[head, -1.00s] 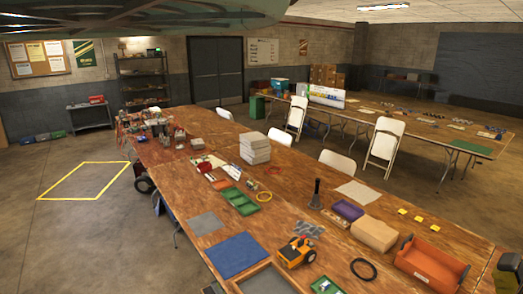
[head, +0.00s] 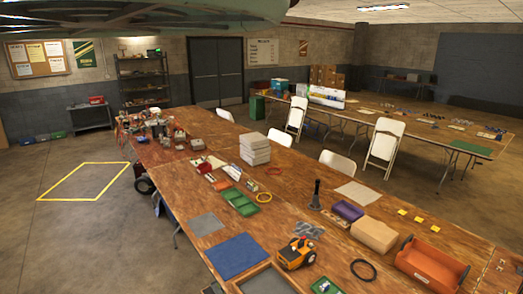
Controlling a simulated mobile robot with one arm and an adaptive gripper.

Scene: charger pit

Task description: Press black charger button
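I cannot make out a black charger button in the head view. A small yellow-orange and black device (head: 297,253) sits on the near part of the long wooden table; I cannot tell whether it is a charger. Cluttered gear (head: 155,125) stands at the table's far left end, too small to make out. My gripper is not in view.
The long wooden table (head: 185,176) holds trays, mats, a stack of grey blocks (head: 255,149), a dark handbell-like object (head: 315,195) and an orange bin (head: 432,262). White folding chairs (head: 385,142) stand behind it. The floor inside the yellow outline (head: 84,181) is clear.

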